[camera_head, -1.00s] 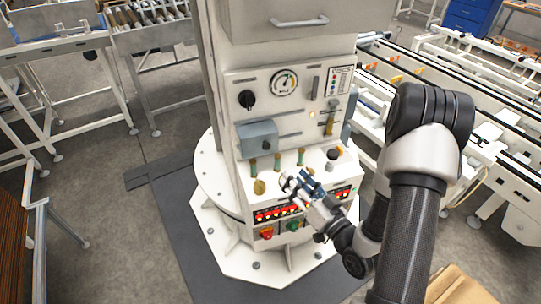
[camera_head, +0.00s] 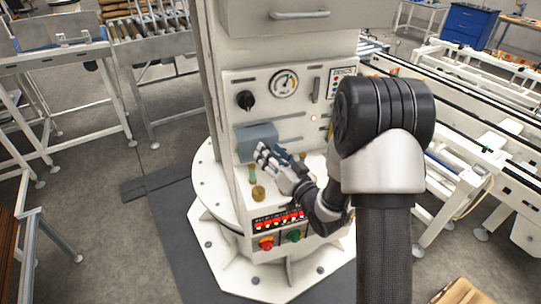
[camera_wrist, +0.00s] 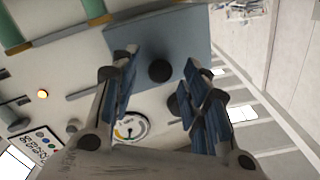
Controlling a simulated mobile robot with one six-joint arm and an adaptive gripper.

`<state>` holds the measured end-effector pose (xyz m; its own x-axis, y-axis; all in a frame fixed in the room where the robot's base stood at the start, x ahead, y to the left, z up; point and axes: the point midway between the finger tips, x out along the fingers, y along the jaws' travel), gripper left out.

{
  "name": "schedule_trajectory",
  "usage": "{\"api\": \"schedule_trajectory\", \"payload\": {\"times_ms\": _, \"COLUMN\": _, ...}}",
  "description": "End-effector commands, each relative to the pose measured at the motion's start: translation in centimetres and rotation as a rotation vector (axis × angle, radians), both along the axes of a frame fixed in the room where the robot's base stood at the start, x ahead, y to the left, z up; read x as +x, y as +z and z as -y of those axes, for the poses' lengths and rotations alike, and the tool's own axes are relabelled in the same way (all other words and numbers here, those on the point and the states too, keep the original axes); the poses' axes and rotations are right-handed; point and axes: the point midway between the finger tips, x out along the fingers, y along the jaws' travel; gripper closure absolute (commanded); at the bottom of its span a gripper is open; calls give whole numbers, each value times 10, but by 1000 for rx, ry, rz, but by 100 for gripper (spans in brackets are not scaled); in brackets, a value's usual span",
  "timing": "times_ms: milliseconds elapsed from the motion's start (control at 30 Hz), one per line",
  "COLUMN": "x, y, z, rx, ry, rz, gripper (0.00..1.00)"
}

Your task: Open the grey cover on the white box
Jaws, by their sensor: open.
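The grey cover (camera_head: 256,137) is on the front of the white box (camera_head: 300,128), below the black rotary knob and the gauge. It looks closed. My gripper (camera_head: 264,153) is in front of the cover's lower part and hides some of it. In the wrist view the grey cover (camera_wrist: 190,35) lies beyond my open gripper (camera_wrist: 161,60). A dark round knob (camera_wrist: 160,71) on the cover shows between the two fingers. I see no clear contact with it.
A pressure gauge (camera_head: 284,83) and black rotary knob (camera_head: 245,100) sit above the cover. Below are a brass-coloured valve (camera_head: 258,193), red lit switches (camera_head: 280,219), and red (camera_head: 266,243) and green (camera_head: 293,236) knobs. Conveyors (camera_head: 480,150) stand at the right.

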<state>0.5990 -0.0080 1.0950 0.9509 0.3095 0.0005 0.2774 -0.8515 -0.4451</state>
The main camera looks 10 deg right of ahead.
Motion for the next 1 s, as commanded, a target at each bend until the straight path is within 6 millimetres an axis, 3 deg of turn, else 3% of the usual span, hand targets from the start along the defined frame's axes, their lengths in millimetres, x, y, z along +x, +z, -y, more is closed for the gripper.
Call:
{"api": "schedule_trajectory", "payload": {"times_ms": 300, "x": 3, "y": 0, "z": -1, "rx": 0, "ry": 0, "rz": -1, "gripper": 58}}
{"api": "schedule_trajectory", "payload": {"times_ms": 900, "x": 2, "y": 0, "z": -1, "rx": 0, "ry": 0, "rz": -1, "gripper": 98}}
{"api": "schedule_trajectory", "payload": {"times_ms": 1000, "x": 2, "y": 0, "z": -1, "rx": 0, "ry": 0, "rz": -1, "gripper": 100}}
